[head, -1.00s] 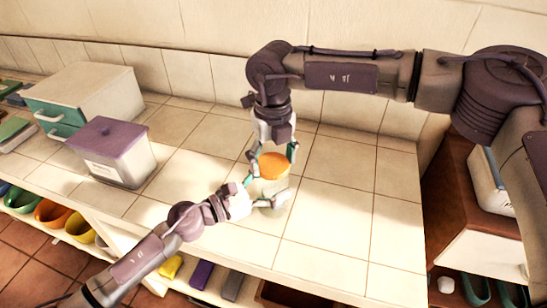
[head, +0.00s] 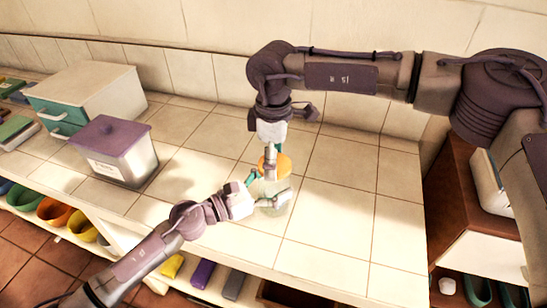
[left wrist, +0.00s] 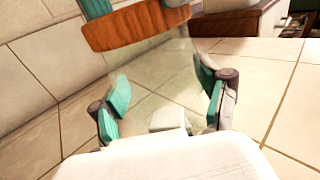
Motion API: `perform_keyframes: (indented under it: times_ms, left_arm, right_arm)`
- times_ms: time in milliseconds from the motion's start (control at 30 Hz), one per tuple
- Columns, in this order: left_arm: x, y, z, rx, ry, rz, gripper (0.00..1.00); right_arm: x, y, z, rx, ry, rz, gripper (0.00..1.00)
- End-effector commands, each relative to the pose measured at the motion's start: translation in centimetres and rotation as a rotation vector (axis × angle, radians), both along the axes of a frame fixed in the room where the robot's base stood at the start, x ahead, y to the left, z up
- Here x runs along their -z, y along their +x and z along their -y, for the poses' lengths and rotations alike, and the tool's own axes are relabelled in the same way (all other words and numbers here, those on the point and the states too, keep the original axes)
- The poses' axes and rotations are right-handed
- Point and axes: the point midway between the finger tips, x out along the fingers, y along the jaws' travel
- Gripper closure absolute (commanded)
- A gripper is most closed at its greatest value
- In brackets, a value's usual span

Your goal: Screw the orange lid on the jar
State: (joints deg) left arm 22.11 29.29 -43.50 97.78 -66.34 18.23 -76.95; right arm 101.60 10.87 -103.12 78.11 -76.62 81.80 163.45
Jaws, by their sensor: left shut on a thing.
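The clear jar (head: 272,205) stands upright on the tiled counter, and its see-through wall (left wrist: 155,75) fills the middle of the left wrist view. My left gripper (head: 262,194) is shut on the jar, with teal pads on both sides of it. The orange lid (head: 284,164) sits level at the jar's mouth; its rim (left wrist: 138,25) crosses the top of the left wrist view. My right gripper (head: 270,162) comes down from above, its fingers closed around the lid. One finger covers part of the lid. The thread is hidden.
A white bin with a purple lid (head: 113,150) and a white drawer box with teal fronts (head: 90,95) stand on the left. The tiled counter (head: 340,210) is clear to the right of the jar. Its front edge is close below; the wall is behind.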

Motion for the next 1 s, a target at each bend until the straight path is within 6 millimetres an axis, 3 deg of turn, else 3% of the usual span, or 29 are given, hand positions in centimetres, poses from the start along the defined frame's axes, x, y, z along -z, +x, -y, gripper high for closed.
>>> perform_keyframes:
  times_ms: [333,367,500,833,1000]
  left_arm:
    - [0.1,-0.1,0.0,0.002,0.002,-0.001,1.0]
    - [0.1,-0.1,0.0,0.002,0.002,-0.001,1.0]
    - [0.1,-0.1,0.0,0.002,0.001,-0.002,1.0]
    - [0.1,-0.1,0.0,0.002,0.001,-0.002,1.0]
    - [0.1,-0.1,0.0,0.002,0.001,-0.002,1.0]
  right_arm:
    - [-0.1,0.1,0.0,0.047,0.001,0.003,0.35]
    - [-0.1,0.1,0.0,0.047,0.001,0.003,0.23]
    - [-0.1,0.1,0.0,0.046,0.001,0.003,0.0]
    - [-0.1,0.0,0.0,0.044,0.0,0.001,0.0]
    - [-1.3,0.1,0.0,0.045,0.001,0.004,0.0]
